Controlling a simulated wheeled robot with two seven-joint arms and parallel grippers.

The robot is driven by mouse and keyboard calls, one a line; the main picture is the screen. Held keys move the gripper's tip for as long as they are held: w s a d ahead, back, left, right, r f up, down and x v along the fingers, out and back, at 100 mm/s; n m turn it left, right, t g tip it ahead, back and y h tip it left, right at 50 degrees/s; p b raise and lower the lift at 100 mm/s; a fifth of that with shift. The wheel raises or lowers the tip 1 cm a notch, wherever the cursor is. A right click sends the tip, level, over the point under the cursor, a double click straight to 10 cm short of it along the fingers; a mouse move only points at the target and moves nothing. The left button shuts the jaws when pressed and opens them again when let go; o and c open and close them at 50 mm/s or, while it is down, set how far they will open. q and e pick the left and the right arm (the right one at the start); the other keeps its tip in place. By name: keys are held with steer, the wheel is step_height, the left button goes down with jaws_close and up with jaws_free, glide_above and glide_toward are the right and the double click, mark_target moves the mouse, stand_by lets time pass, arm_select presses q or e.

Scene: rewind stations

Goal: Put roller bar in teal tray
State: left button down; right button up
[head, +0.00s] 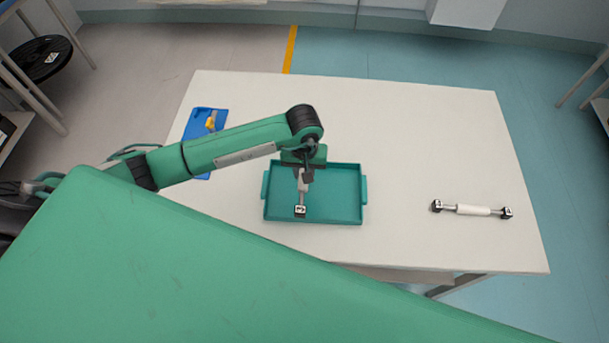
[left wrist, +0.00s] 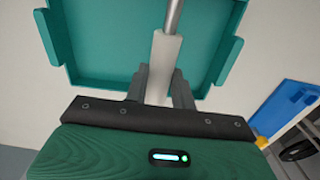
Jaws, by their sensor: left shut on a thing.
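A teal tray (head: 340,215) with side handles lies on the white table. My left gripper (head: 304,178) is over the tray and shut on a roller bar (head: 301,198), which has a white middle, a metal rod and a black end block. In the left wrist view, the white part of this bar (left wrist: 164,55) sits between my fingers (left wrist: 157,85), with the tray (left wrist: 90,70) behind it. I cannot tell whether the bar touches the tray floor. Its other end is hidden by the gripper. A second roller bar (head: 472,210) lies on the table at the right.
The white table (head: 420,130) is clear between the tray and the second bar. Shelves with a black reel (head: 42,58) stand at the far left.

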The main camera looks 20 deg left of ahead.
arm_select(q)
step_height(320, 180, down, 4)
steer(key=shift+r+p, duration=0.15)
steer(key=shift+p, duration=0.4)
steer(key=shift+f, duration=0.45)
steer(key=shift+f, duration=0.15)
steer(key=shift+f+b, duration=0.3)
steer(key=shift+b, duration=0.3)
steer(key=c, duration=1.2)
jaws_free()
steer(key=shift+o, duration=0.2)
